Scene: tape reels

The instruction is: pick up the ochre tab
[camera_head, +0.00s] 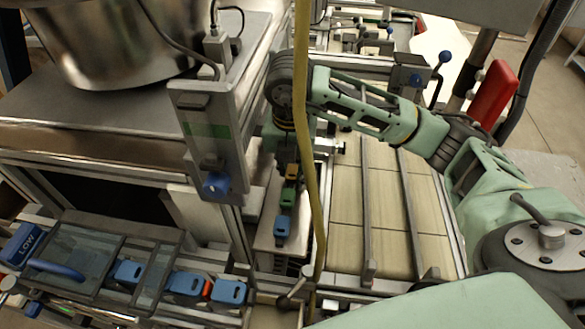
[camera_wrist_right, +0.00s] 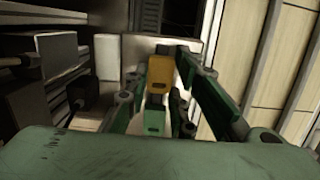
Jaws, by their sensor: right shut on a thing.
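The ochre tab (camera_head: 292,171) is at the top end of a short row on a narrow rail, with a green tab (camera_head: 289,196) and a blue tab (camera_head: 283,226) below it. My right gripper (camera_head: 290,148) reaches down over the ochre tab, and the yellow hose partly covers this area. In the right wrist view the ochre tab (camera_wrist_right: 160,73) lies between the fingers of my right gripper (camera_wrist_right: 174,58), which is shut on it. A green piece (camera_wrist_right: 155,121) shows nearer the camera. Whether the tab is clear of the rail cannot be told. My left gripper is out of view.
A yellow hose (camera_head: 302,100) hangs just right of the row. A grey upright box (camera_head: 207,135) stands close on the left. Tiled conveyor lanes (camera_head: 385,220) lie to the right. More blue tabs (camera_head: 188,283) sit in the track at lower left.

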